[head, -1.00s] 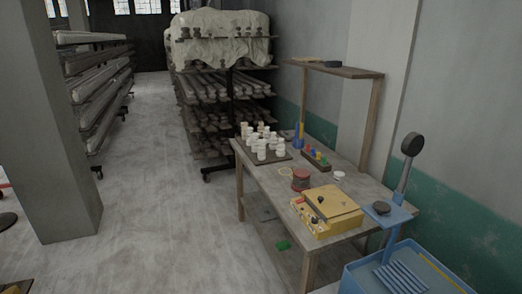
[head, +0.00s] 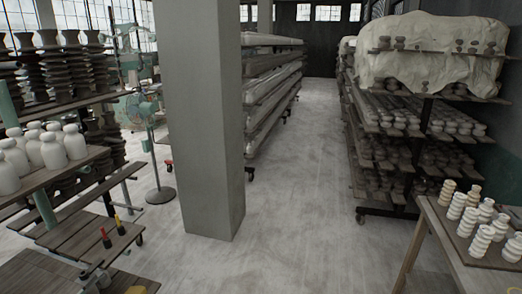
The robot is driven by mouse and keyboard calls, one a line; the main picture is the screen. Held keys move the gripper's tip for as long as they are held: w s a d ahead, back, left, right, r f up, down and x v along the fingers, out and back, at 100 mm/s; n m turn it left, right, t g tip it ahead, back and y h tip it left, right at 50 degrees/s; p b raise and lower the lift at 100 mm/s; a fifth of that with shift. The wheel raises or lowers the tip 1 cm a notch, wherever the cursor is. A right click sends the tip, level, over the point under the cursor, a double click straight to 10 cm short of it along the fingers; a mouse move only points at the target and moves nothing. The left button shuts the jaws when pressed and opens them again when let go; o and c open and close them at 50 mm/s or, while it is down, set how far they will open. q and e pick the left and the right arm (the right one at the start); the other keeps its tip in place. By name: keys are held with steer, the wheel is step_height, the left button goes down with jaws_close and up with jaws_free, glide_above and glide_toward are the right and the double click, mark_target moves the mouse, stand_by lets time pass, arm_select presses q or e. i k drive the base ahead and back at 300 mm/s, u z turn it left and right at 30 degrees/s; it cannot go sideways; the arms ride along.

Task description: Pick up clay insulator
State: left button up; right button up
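I cannot tell which piece is the clay insulator of the task. Several whitish ribbed insulators (head: 481,241) stand upright on a board on the wooden table (head: 425,240) at the right edge of the head view. Several dark brown ribbed stacks (head: 82,72) stand on the upper shelf of a rack at the left. Several smooth white bottle-shaped pieces (head: 52,152) stand on a shelf below them. Small ribbed pieces also fill the shelves of the wheeled rack (head: 395,150) at the back right. Neither of my grippers is in view.
A grey pillar (head: 203,120) stands left of centre. A green fan (head: 140,108) on a stand is behind the left rack. Two tools (head: 112,232) with red and yellow handles lie on a lower left board. The floor aisle (head: 295,190) between pillar and right rack is clear.

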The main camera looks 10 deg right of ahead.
mark_target(485, 210)
steer(key=u, duration=0.1)
steer(key=i, duration=2.1)
steer(key=z, duration=0.8)
steer(key=i, duration=1.05)
steer(key=z, duration=1)
